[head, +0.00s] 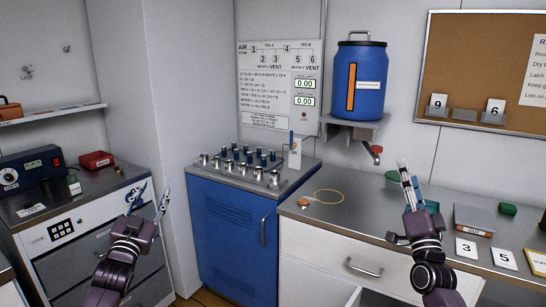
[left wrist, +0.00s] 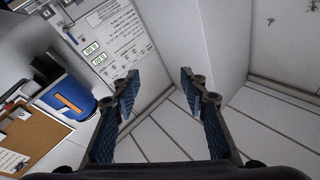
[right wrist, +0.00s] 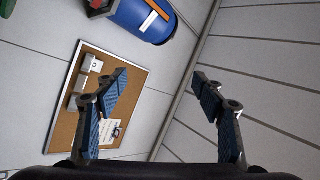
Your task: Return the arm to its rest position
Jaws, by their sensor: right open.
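My left gripper (head: 148,207) is raised in front of the left-hand counter, its fingers pointing up. In the left wrist view its two fingers (left wrist: 158,88) stand wide apart with nothing between them. My right gripper (head: 409,180) is raised in front of the right-hand counter, fingers up. In the right wrist view its fingers (right wrist: 162,88) are apart and empty. In the head view the right fingers overlap, and they cover part of the counter behind.
A blue cabinet (head: 232,238) with several valve knobs stands in the middle. A blue barrel (head: 371,80) sits on a wall shelf above the right counter (head: 345,222). Number cards (head: 466,248) lie near that counter's front edge. A blue device (head: 30,168) stands on the left counter.

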